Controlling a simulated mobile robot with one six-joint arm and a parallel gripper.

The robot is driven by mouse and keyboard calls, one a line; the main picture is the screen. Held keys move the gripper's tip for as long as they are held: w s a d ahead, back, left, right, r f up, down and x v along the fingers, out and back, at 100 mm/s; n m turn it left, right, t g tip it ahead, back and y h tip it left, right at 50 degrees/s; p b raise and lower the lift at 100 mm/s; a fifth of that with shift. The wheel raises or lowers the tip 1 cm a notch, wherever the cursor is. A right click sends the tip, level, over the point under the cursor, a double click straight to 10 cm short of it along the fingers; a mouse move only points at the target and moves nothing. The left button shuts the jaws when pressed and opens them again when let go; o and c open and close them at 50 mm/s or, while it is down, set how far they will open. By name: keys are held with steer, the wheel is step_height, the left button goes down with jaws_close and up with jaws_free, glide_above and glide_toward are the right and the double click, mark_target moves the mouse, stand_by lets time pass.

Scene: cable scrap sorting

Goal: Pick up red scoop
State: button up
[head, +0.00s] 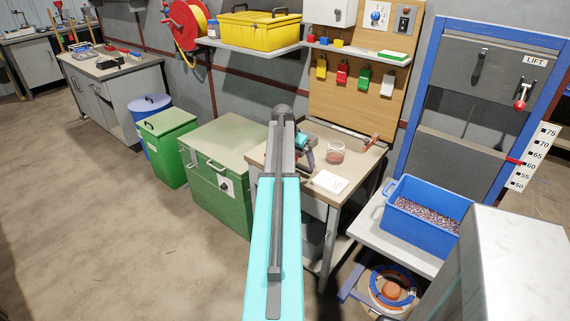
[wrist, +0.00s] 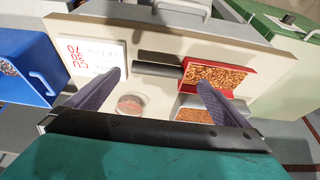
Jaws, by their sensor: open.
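The red scoop (wrist: 236,70) lies on the pale workbench top (wrist: 185,50) in the wrist view. It is filled with copper-coloured granules, and its dark handle (wrist: 157,69) points left. My gripper (wrist: 159,77) is open and empty, with its two fingers spread. The handle shows between the fingertips, beyond them in the picture; I cannot tell the height gap. The right fingertip appears just below the scoop's left end. In the head view, my arm hides the scoop, and the gripper is partly visible over the bench.
A clear jar (head: 335,154) and a white card (head: 330,182) are on the bench. A grey tray of granules (wrist: 194,115) lies near the right finger in the wrist view. A blue bin (head: 424,222) stands right of the bench, a green cabinet (head: 221,183) left.

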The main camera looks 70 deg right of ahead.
mark_target(301, 165)
steer(key=shift+f, duration=0.1)
stand_by(0.3)
steer(key=shift+p+x, duration=0.75)
steer(key=shift+x, duration=1.8)
steer(key=shift+s, duration=0.1)
steer(key=shift+d, duration=0.1)
steer(key=c, duration=1.5)
